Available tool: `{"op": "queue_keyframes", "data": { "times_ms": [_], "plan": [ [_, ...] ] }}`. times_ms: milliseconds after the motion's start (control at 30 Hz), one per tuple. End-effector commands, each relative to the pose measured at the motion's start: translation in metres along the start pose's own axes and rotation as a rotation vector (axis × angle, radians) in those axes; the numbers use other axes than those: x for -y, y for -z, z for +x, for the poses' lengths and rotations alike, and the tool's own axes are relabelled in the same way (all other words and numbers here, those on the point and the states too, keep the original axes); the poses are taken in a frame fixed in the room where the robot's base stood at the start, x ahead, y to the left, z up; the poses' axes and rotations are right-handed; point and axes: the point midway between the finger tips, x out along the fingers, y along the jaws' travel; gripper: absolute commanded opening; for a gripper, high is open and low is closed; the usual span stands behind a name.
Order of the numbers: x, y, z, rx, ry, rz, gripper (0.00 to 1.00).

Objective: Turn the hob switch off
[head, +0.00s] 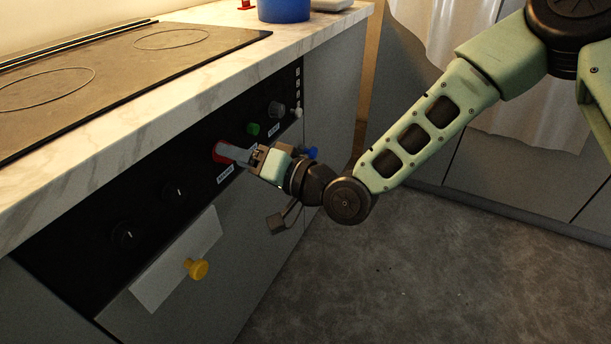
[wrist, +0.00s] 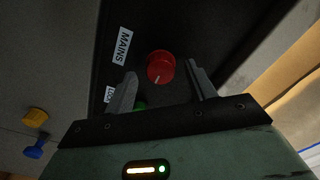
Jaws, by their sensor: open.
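A red knob (head: 219,152) sits on the black control panel (head: 75,243) under the hob, beside a white label (head: 225,173). In the wrist view the red knob (wrist: 161,67) has a pale pointer mark, and its label (wrist: 122,46) reads MAINS. My gripper (head: 236,155) is open and its fingers reach to the red knob. In the wrist view the knob shows between the fingertips; I cannot tell whether they touch it. A green knob (head: 253,129) is farther along the panel, near another label (head: 273,130) too small to read. No label readably says hob.
The hob (head: 110,75) is set in a marble worktop (head: 120,131). A grey knob (head: 276,109) and dark knobs (head: 172,191) share the panel. A yellow knob (head: 196,269) and a blue knob (head: 311,153) stick out below. The floor (head: 420,270) is clear.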

Motion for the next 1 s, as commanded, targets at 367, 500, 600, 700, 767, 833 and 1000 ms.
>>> {"op": "queue_keyframes", "data": {
  "times_ms": [367,500,600,700,767,833,1000],
  "plan": [
    [0.0,0.001,-0.091,0.0,-0.004,0.002,0.55],
    [-0.001,0.001,-0.118,0.0,-0.004,0.004,0.55],
    [-0.001,0.001,-0.132,0.0,-0.004,0.002,0.55],
    [-0.001,0.0,-0.14,0.001,-0.002,0.001,0.55],
    [-0.001,0.0,-0.143,0.001,-0.002,0.001,0.55],
    [-0.001,0.0,-0.145,0.001,-0.002,0.001,0.55],
    [-0.001,0.0,-0.146,0.001,-0.002,0.001,0.55]
  ]
}}
